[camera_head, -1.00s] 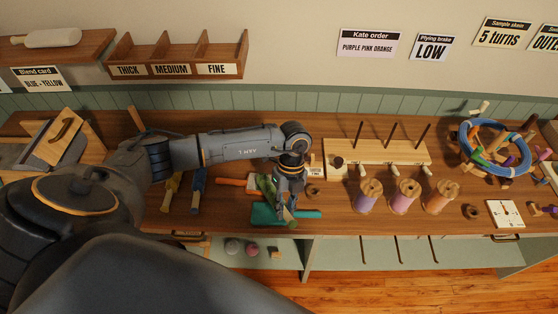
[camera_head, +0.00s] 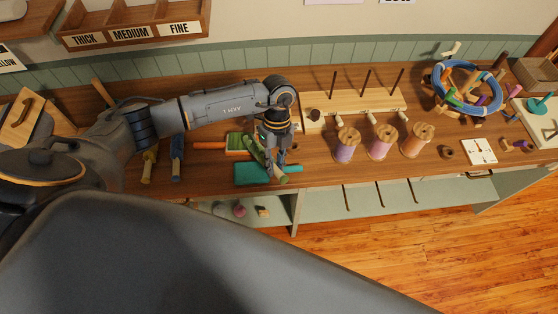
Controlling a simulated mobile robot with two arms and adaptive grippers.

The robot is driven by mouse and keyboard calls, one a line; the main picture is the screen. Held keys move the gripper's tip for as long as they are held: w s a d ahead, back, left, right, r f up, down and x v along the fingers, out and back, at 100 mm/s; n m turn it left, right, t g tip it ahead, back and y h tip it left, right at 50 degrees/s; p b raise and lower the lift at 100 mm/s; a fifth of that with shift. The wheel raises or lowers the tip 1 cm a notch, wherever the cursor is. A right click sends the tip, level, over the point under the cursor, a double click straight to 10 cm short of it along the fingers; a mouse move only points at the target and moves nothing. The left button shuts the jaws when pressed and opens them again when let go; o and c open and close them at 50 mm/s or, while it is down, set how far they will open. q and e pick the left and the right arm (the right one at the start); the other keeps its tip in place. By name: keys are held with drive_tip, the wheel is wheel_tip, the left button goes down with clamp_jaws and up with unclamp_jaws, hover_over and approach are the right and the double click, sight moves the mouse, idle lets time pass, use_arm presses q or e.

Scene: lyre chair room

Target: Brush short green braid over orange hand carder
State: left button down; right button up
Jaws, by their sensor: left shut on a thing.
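The orange hand carder lies on the bench, its orange handle (camera_head: 209,145) pointing left and its head (camera_head: 235,143) partly covered. The short green braid (camera_head: 257,153) runs slantwise from beside that head to my left gripper (camera_head: 275,170). My left gripper is shut on the braid near its lower end, just right of the orange carder and above the bench. Whether the braid touches the carder's face I cannot tell. A teal hand carder (camera_head: 252,174) lies in front, at the bench edge. My right gripper is not in view.
Yellow (camera_head: 149,166) and blue (camera_head: 177,160) tools lie to the left. A wooden peg rack (camera_head: 350,108) and spools of purple (camera_head: 347,146), pink (camera_head: 383,143) and orange (camera_head: 416,141) thread stand to the right. A blue ring (camera_head: 470,108) with pegs is farther right.

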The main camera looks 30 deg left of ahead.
use_arm(q)
drive_tip(key=shift+s+a+p, duration=0.3)
drive_tip(key=shift+s+a, duration=0.2)
drive_tip(key=shift+a, duration=0.4)
drive_tip(key=shift+s+a+p, duration=0.3)
drive_tip(key=shift+s+a, duration=0.15)
drive_tip(key=shift+a, duration=0.45)
drive_tip(key=shift+s+a+p, duration=0.3)
drive_tip(key=shift+s+a, duration=0.2)
drive_tip(key=shift+a, duration=0.4)
drive_tip(key=shift+r+p, duration=2.55)
drive_tip(key=shift+r, duration=0.45)
